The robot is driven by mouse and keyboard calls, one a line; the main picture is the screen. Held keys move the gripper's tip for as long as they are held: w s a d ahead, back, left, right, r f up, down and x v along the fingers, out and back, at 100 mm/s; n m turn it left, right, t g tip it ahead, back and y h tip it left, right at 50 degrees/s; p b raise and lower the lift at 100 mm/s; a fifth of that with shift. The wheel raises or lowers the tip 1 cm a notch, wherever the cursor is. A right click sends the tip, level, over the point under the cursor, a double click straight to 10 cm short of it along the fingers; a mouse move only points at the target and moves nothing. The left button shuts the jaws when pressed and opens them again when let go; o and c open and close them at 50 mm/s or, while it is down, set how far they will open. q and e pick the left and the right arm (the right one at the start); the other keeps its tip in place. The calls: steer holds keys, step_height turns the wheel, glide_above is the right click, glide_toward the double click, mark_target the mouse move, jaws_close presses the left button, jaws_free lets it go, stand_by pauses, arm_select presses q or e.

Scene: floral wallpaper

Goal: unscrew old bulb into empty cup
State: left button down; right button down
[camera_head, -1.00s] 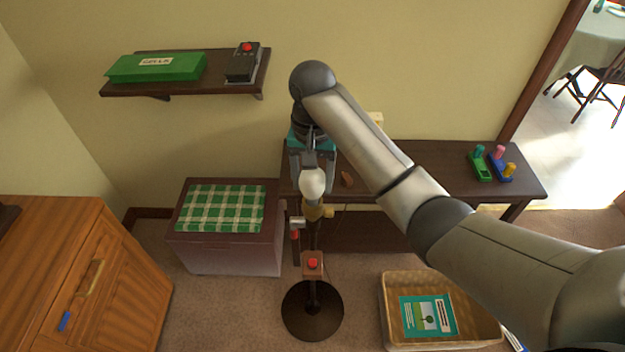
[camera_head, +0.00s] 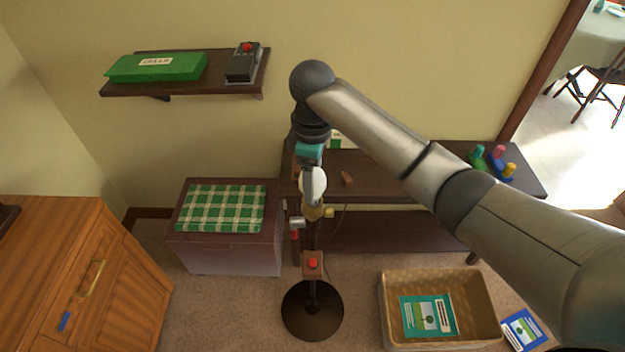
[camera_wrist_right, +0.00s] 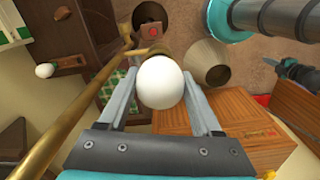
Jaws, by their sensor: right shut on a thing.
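The old bulb is a white, rounded bulb (camera_head: 313,183) at the top of a brass-coloured lamp stand. My right gripper (camera_head: 313,178) points down from above and is shut on it. In the right wrist view the bulb (camera_wrist_right: 160,82) sits between the two grey fingers, over the lamp's brass part (camera_wrist_right: 150,50). One finger partly covers the bulb in the head view. I cannot make out an empty cup for certain. A dark and teal jointed part (camera_wrist_right: 295,72) at the right edge of the wrist view may be my left gripper; its jaws are unclear.
The lamp has a red switch (camera_head: 313,264) and a dark round base (camera_head: 312,325). A dark table (camera_head: 400,185) stands behind, with a small brown object (camera_head: 347,179) on it. A chest (camera_head: 228,250) stands left, a basket (camera_head: 387,310) right. A wall shelf (camera_head: 190,86) hangs above left.

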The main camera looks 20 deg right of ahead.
steer(key=n, duration=0.2)
steer(key=shift+n, duration=0.3)
